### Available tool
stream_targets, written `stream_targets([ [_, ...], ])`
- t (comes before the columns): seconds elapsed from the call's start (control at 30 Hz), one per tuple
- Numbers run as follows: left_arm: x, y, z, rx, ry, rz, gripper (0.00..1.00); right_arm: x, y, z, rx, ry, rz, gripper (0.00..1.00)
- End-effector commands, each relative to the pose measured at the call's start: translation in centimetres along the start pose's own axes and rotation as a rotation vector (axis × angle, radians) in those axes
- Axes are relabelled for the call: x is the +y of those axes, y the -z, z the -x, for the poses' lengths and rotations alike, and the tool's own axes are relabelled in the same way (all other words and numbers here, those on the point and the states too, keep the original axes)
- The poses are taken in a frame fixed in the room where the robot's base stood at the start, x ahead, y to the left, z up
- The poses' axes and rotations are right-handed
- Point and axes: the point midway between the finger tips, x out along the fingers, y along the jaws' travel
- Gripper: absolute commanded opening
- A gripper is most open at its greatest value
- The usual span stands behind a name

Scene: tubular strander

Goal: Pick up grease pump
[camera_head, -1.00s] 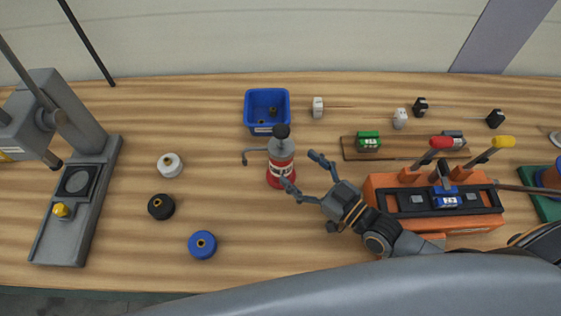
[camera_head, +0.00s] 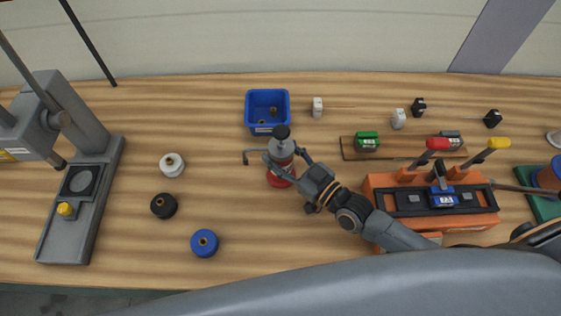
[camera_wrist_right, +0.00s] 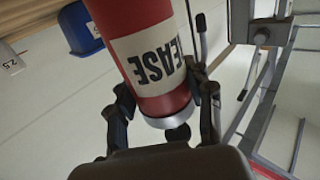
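The grease pump (camera_head: 281,152) stands upright on the table in the head view, with a red lower body, grey upper part, black top and a thin spout to the left. My right gripper (camera_head: 285,160) reaches in from the right with its fingers on either side of the pump. In the right wrist view the red body with its label (camera_wrist_right: 150,55) lies between the two fingers (camera_wrist_right: 160,100), close to both. I cannot tell whether they press on it. My left gripper is not in view.
A blue bin (camera_head: 267,107) stands just behind the pump. White, black and blue spools (camera_head: 204,243) are left of the pump, and a grey press (camera_head: 80,190) is farther left.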

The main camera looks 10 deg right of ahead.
Motion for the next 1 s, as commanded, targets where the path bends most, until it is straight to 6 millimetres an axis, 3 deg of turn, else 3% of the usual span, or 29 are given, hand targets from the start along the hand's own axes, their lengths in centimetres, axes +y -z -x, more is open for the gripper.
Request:
stream_targets([
  [0.03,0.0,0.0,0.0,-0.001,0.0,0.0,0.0,0.0,0.0,0.0,0.0,0.0,0.0,0.32],
  [0.2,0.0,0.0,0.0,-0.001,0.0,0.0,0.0,0.0,0.0,0.0,0.0,0.0,0.0,0.0],
  [0.67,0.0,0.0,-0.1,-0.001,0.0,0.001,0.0,0.1,1.0,-0.1,0.01,-0.002,0.0,0.0],
  [0.9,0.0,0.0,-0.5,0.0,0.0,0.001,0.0,-0.1,3.8,0.1,0.013,-0.002,-0.002,0.0],
  [1.0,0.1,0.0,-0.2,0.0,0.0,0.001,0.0,-1.0,5.5,1.3,0.01,-0.002,-0.005,0.0],
])
